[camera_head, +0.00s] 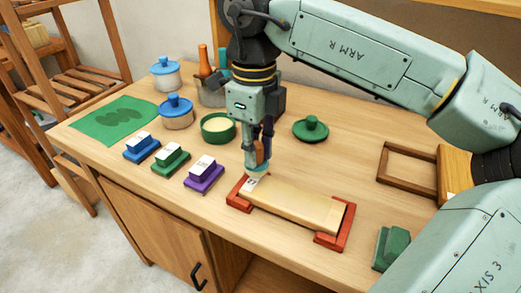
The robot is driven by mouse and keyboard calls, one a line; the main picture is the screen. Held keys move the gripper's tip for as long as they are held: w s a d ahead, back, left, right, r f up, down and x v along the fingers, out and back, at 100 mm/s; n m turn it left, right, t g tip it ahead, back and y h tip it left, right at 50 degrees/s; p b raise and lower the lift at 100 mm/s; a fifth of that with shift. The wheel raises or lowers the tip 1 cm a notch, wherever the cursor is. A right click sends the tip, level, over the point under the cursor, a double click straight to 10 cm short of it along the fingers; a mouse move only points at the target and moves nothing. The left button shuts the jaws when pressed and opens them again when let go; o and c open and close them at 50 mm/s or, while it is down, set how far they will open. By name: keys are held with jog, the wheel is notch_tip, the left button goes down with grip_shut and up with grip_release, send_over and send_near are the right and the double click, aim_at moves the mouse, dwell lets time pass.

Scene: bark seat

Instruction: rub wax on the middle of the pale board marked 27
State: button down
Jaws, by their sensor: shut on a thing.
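The pale board (297,207) lies on the bench, held at its ends by red corner holders (345,228). A small white label (250,184) sits near its left end; its marking is too small to read. My gripper (258,142) points down over that left end and is shut on a brown-handled applicator (258,168) with a pale blue-green pad. The pad is at or just above the board near the label; I cannot tell if it touches. An open green bowl (212,137) of cream-coloured wax stands behind and left, its green lid (310,129) apart on the bench.
Blue (141,148), green (171,159) and purple (203,174) blocks stand left of the board. Blue-lidded pots (176,113) and a green mat (112,122) lie farther left. A wooden frame (407,171) and a dark green block (388,247) are at right.

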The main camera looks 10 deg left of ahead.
jog(key=shift+r+p, duration=1.15)
jog(key=shift+r, duration=0.8)
jog(key=shift+d+f, duration=0.1)
jog(key=shift+f, duration=0.05)
